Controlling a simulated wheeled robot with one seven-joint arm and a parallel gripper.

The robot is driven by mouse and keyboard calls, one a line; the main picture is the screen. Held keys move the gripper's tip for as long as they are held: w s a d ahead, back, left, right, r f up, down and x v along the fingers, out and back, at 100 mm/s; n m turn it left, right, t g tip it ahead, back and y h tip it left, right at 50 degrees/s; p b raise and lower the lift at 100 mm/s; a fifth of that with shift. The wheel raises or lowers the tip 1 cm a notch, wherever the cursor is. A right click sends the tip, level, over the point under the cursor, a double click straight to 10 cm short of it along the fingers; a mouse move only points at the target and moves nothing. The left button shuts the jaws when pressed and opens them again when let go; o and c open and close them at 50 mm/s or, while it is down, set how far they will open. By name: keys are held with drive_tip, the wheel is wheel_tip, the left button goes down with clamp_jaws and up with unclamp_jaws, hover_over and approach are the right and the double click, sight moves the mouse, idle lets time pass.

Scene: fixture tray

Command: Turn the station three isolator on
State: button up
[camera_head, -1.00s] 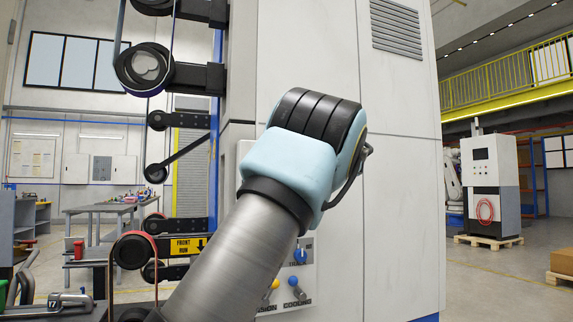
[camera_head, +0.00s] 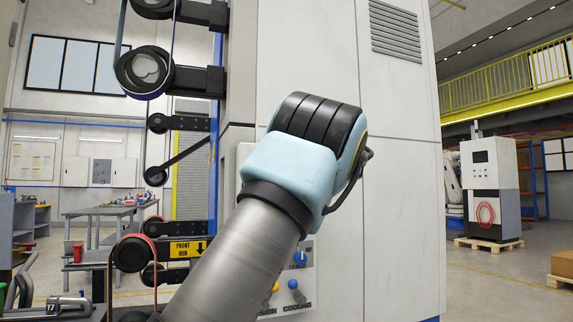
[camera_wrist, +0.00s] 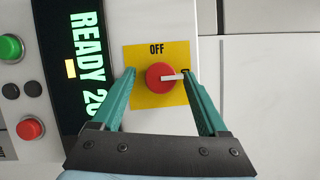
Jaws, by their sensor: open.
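In the wrist view, a red round isolator knob (camera_wrist: 155,80) with a white pointer sits on a yellow plate (camera_wrist: 177,57). The word OFF is printed at the top of the plate. The pointer points right in the picture, toward a dark marking partly covered by the right finger. My gripper (camera_wrist: 160,73) is open, with one green finger on each side of the knob. I cannot tell whether the fingers touch it. In the head view my arm hides the gripper and the knob.
A display reading READY (camera_wrist: 88,60), a green button (camera_wrist: 10,47) and a red button (camera_wrist: 29,128) lie left of the knob. In the head view, a blue COOLING knob (camera_head: 293,285) sits low on the tall pale cabinet (camera_head: 400,190), with belt rollers (camera_head: 145,70) to its left.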

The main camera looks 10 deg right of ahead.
drive_tip(key=b+v, duration=0.2)
drive_tip(key=v, duration=0.8)
drive_tip(key=shift+s+d, duration=0.25)
drive_tip(key=shift+s, duration=0.1)
